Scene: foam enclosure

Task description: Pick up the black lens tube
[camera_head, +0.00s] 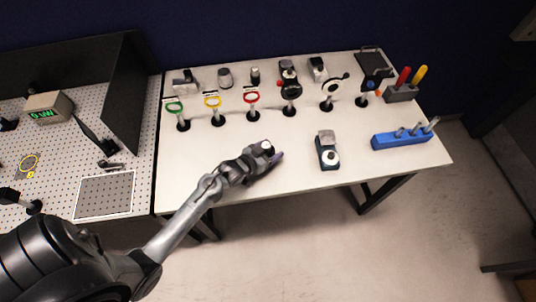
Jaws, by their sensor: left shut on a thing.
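My left gripper (275,157) is low at the front part of the white table (215,170). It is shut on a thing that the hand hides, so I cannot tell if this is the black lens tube. A small dark upright cylinder (255,75) stands in the back row, well apart from the gripper. It looks like a short tube, but it is too small to name for sure. A wider grey cylinder (225,78) stands to its left. My right gripper is not in view.
Green (174,107), yellow (212,102) and red (251,98) ring mounts stand behind the gripper, with more posts to their right. A grey-black device (328,150) and a blue holder (402,136) lie to the right. A perforated board (140,165) adjoins at left.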

